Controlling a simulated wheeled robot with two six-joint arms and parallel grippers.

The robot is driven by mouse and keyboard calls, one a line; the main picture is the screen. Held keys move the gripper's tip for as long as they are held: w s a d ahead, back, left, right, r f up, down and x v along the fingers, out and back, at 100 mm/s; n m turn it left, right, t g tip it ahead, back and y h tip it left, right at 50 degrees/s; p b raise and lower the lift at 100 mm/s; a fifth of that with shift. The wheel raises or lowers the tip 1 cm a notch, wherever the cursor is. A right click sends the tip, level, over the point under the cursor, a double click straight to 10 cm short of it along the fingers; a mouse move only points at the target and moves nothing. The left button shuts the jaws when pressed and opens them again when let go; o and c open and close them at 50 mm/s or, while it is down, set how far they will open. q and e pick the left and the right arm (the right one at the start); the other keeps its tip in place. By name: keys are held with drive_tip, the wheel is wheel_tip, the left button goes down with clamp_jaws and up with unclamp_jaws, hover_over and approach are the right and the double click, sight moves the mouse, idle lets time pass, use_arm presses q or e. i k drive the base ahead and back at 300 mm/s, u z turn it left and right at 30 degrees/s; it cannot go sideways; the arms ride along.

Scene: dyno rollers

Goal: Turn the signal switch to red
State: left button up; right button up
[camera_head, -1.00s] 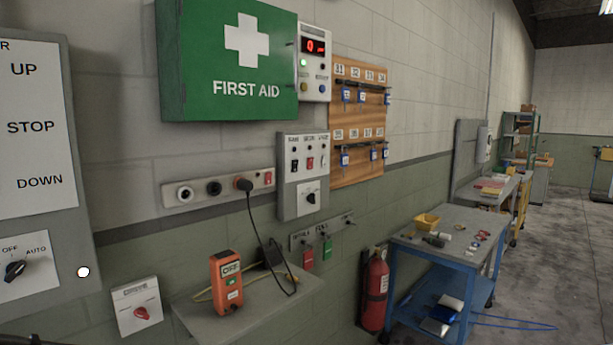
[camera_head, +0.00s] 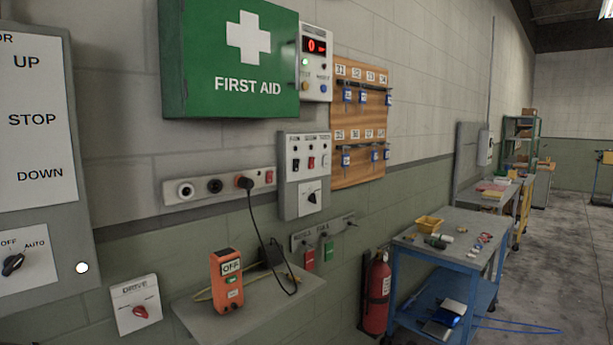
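No switch here carries a readable "signal" label, so I cannot tell for sure which one it is. A grey control panel (camera_head: 304,174) on the wall has small switches and a black rotary knob (camera_head: 312,198) on a white plate. A red rotary knob (camera_head: 140,311) sits on a plate marked DRIVE (camera_head: 134,292) at the lower left. A black rotary knob (camera_head: 13,265) marked OFF and AUTO is on the large grey panel (camera_head: 84,247) at the left edge. Neither of my grippers shows in this view.
A shelf (camera_head: 200,321) with an orange device (camera_head: 227,282) juts out below the socket strip (camera_head: 222,186). A green first aid box (camera_head: 240,60) projects above. A fire extinguisher (camera_head: 376,294) and blue cart (camera_head: 440,261) stand to the right. The floor beyond (camera_head: 558,250) looks clear.

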sight(312, 198)
drive_tip(key=z, duration=0.55)
drive_tip(key=k, duration=0.6)
drive_tip(key=z, duration=0.75)
drive_tip(key=i, duration=1.2)
drive_tip(key=u, duration=1.05)
drive_tip(key=i, duration=0.5)
drive_tip(key=u, duration=0.55)
